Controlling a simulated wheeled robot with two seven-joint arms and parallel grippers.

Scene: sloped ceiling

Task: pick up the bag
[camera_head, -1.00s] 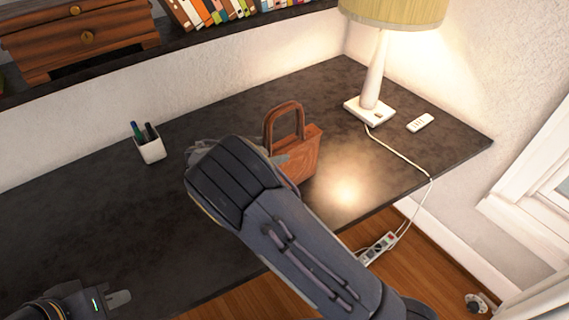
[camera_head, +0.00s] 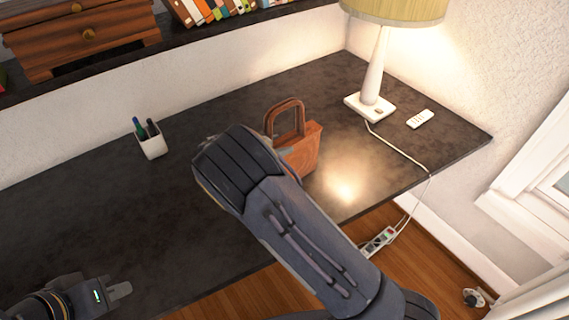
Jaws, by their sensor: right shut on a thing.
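The bag (camera_head: 305,151) is a small reddish-brown handbag with a stiff arched handle. It stands upright on the dark desk (camera_head: 90,225), right of the middle of the view. My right arm crosses in front of its lower left part. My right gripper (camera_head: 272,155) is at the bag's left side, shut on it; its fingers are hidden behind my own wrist. Whether the bag's base touches the desk is hidden. My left gripper (camera_head: 118,290) is low at the left, over the desk's front part, away from the bag. Its jaw gap does not show clearly.
A lamp (camera_head: 374,75) with a white base stands behind the bag to the right, beside a white remote (camera_head: 420,119). Its cord runs over the desk edge to a power strip (camera_head: 379,241). A pen cup (camera_head: 151,142) stands at the left. The desk's left part is clear.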

